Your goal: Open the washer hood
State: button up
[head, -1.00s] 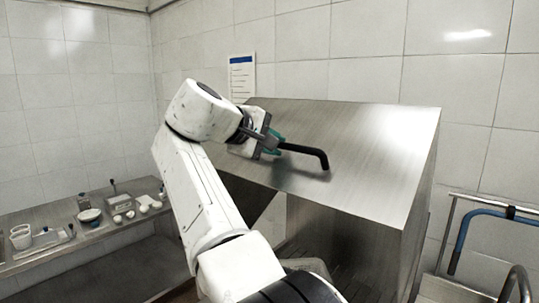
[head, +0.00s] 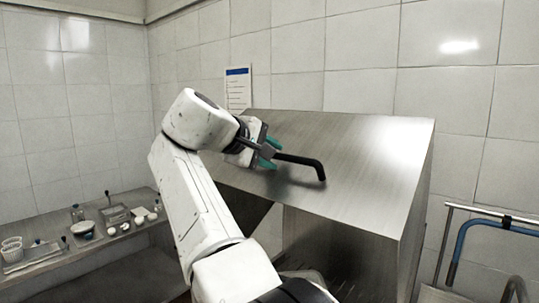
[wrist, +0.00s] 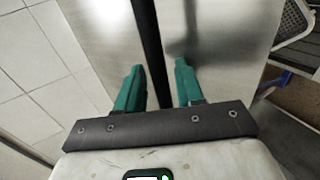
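The washer hood (head: 365,150) is a brushed-metal cover with a sloping front face, in the middle of the head view. A black bent handle (head: 317,167) stands out from this slope. My gripper (head: 270,153) is at the left part of the handle, in front of the slope. In the wrist view, the handle (wrist: 149,35) runs between the teal fingers of my gripper (wrist: 158,72). The hood's metal face also shows behind the fingers (wrist: 225,35). My arm hides the hood's left side.
A metal bench (head: 60,265) at the left holds cups, bowls and small trays. A metal-and-blue tube rail (head: 465,235) stands at the right. Tiled walls close off the back and left.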

jog(key=b+v, duration=0.3)
jog(key=v, duration=0.7)
jog(key=shift+s+a, duration=0.2)
jog(key=shift+a, duration=0.05)
jog(key=shift+r, duration=0.1)
